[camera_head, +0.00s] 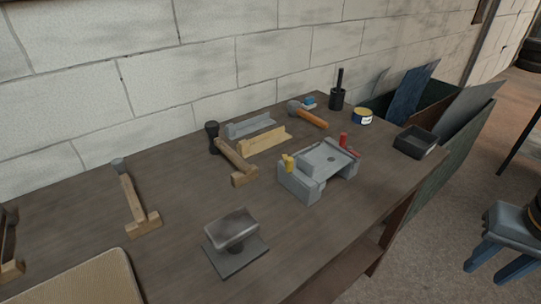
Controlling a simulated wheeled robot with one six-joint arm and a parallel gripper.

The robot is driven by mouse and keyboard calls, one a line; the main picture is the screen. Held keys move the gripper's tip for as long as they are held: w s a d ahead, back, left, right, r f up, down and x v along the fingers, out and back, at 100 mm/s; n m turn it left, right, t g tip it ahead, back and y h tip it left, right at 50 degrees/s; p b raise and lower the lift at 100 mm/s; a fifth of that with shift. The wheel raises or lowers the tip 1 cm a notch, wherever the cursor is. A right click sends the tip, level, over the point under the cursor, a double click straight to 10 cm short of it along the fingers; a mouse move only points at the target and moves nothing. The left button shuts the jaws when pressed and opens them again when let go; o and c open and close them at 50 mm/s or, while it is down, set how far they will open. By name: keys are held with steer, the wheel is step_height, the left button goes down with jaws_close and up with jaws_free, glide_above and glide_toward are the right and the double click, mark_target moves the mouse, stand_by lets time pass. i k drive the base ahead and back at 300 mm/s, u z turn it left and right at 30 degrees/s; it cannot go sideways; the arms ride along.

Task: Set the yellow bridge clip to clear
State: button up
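The yellow bridge clip (288,162) is a small upright piece at the left end of a grey block-like fixture (301,185) on the bench. The fixture has a flat top plate with a small dark hole in it. A red upright piece (344,140) stands at the fixture's far right end, with a flat red part beside it. The clip is too small to tell its exact setting. My gripper is not in view.
A grey block on a plate (233,232) stands in front left. Behind are wooden tools (236,162), a hammer (311,117) and a yellow tin (362,116). A dark tray (414,142) sits at right.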

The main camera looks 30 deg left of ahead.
mark_target(289, 161)
steer(key=u, duration=0.7)
steer(key=i, duration=0.3)
steer(key=z, duration=0.05)
